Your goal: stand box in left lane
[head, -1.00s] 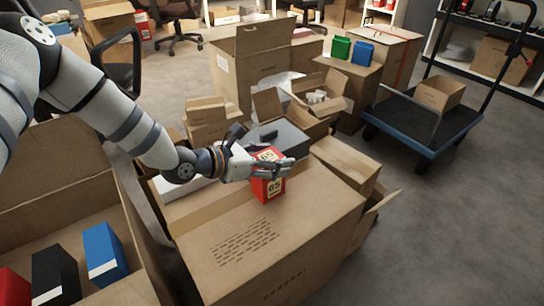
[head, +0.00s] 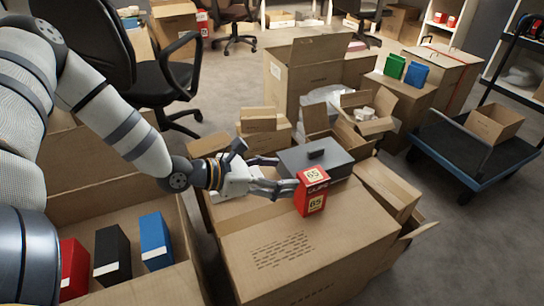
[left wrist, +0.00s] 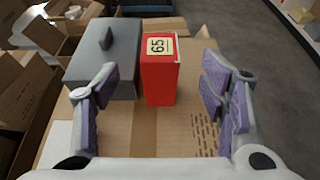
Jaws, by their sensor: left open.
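The red box (head: 312,192) with yellow "65" labels stands upright on a large closed carton (head: 345,245). In the left wrist view, the red box (left wrist: 160,72) stands ahead, between the lines of the two spread fingers, with a gap on each side. My left gripper (head: 290,188) is open, its fingertips at the box's left side in the head view; in the left wrist view the gripper (left wrist: 160,78) is empty and apart from the box. My right gripper is out of view.
A grey case (head: 318,162) sits close behind the red box. An open carton (head: 185,280) at lower left holds red, black and blue boxes. Green (head: 395,66) and blue (head: 415,74) boxes stand on a far carton. A blue cart (head: 470,165) is at right.

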